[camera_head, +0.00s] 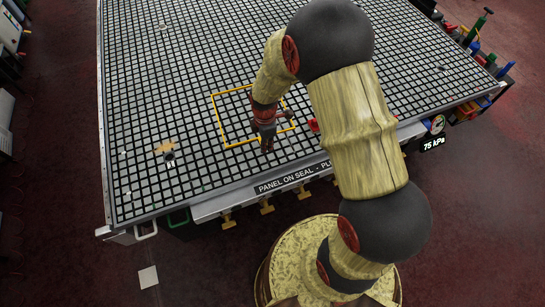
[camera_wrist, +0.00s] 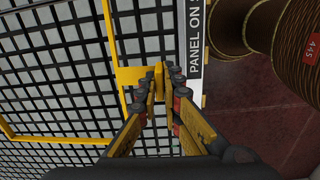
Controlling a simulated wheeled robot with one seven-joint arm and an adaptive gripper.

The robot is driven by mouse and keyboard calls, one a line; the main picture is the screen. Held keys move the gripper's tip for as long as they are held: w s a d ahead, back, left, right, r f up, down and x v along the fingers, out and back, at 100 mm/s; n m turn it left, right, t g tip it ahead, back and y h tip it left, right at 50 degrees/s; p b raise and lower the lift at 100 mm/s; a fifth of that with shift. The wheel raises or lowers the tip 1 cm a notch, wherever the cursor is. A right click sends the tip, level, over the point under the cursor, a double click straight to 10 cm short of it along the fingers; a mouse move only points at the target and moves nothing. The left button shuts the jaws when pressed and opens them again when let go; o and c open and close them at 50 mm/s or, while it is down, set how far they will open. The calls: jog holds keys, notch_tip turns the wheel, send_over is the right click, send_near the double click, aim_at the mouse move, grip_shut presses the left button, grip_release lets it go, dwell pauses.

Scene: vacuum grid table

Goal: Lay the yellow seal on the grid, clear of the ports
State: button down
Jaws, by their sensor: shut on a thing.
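The yellow seal (camera_head: 218,121) is a thin rectangular frame over the front middle part of the black-and-white grid table (camera_head: 150,90). In the wrist view its tab (camera_wrist: 130,76) sits between the fingers of my gripper (camera_wrist: 158,78), which is shut on it. In the head view my gripper (camera_head: 267,146) points down at the seal's front side. I cannot tell whether the seal touches the grid or is slightly above it. Part of the seal is hidden by my gripper and arm. No port can be clearly made out inside the frame.
A tan strip (camera_head: 165,147) and a small dark piece (camera_head: 169,157) lie on the grid to the left. A red part (camera_head: 313,125) is near the front edge, right of my gripper. A gauge (camera_head: 437,124) is at the front right corner. The grid's back left is mostly clear.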

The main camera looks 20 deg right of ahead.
jog(key=shift+w+d+r, duration=0.2)
jog(key=shift+w+d, duration=0.15)
jog(key=shift+s+d, duration=0.1)
jog(key=shift+a+n, duration=0.2)
jog(key=shift+n, duration=0.1)
jog(key=shift+d, duration=0.1)
jog(key=shift+f+b, duration=2.5)
jog(key=shift+f, duration=1.3)
jog(key=shift+f+b, duration=0.4)
jog(key=shift+f, duration=0.25)
jog(key=c, duration=1.9)
grip_release()
